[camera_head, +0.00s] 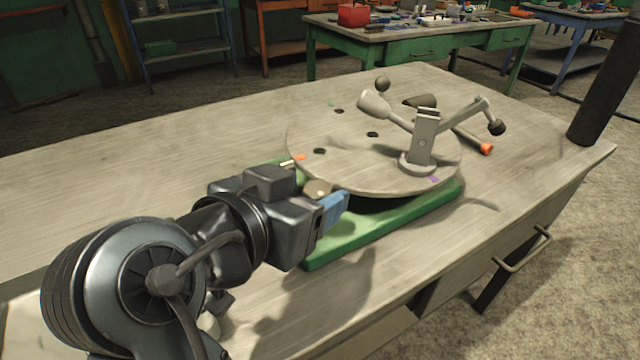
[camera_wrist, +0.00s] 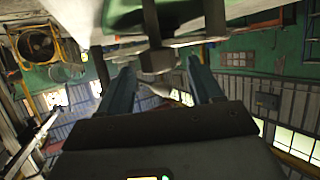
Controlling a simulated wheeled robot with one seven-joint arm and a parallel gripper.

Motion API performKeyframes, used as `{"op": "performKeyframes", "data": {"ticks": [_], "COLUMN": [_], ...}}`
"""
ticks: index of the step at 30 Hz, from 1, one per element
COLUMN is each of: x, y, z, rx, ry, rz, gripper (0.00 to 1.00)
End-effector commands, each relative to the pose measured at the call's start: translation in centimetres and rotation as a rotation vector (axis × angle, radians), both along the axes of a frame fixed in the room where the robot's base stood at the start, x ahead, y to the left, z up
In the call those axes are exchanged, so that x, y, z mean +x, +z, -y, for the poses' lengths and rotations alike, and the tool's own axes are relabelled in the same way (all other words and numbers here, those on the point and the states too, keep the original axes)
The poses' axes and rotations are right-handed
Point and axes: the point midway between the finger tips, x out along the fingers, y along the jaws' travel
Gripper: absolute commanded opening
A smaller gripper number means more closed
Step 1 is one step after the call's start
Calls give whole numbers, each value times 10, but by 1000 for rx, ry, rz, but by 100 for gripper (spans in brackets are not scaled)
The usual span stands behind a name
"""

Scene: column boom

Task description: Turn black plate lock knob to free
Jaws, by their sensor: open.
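A round grey plate (camera_head: 340,165) sits on a green base (camera_head: 385,222) on the bench. My gripper (camera_head: 330,203) is at the plate's near left edge, with its blue fingers open. In the wrist view the fingers (camera_wrist: 160,68) stand apart on either side of a dark faceted knob (camera_wrist: 157,61) on a short stem. It appears to be the plate lock knob; I cannot tell whether the fingers touch it. In the head view my gripper hides that spot, and the knob's setting cannot be read.
On the plate stands a grey post (camera_head: 425,140) with angled arms, one ending in a black ball (camera_head: 497,128). An orange-tipped handle (camera_head: 487,149) sticks out at the right. A dark column (camera_head: 605,90) rises at the bench's right end. The bench top is clear at left.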

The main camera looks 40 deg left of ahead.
Motion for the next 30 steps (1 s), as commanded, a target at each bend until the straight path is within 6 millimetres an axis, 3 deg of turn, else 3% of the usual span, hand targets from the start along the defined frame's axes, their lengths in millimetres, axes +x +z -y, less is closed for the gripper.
{"op": "performKeyframes", "data": {"ticks": [7, 17, 30], "x": [24, 27, 27], "y": [-10, -12, -12], "z": [-3, -4, -4], "rx": [0, 1, 0], "ry": [-1, 1, 1], "rz": [0, 0, 0], "gripper": [65, 65, 23]}}
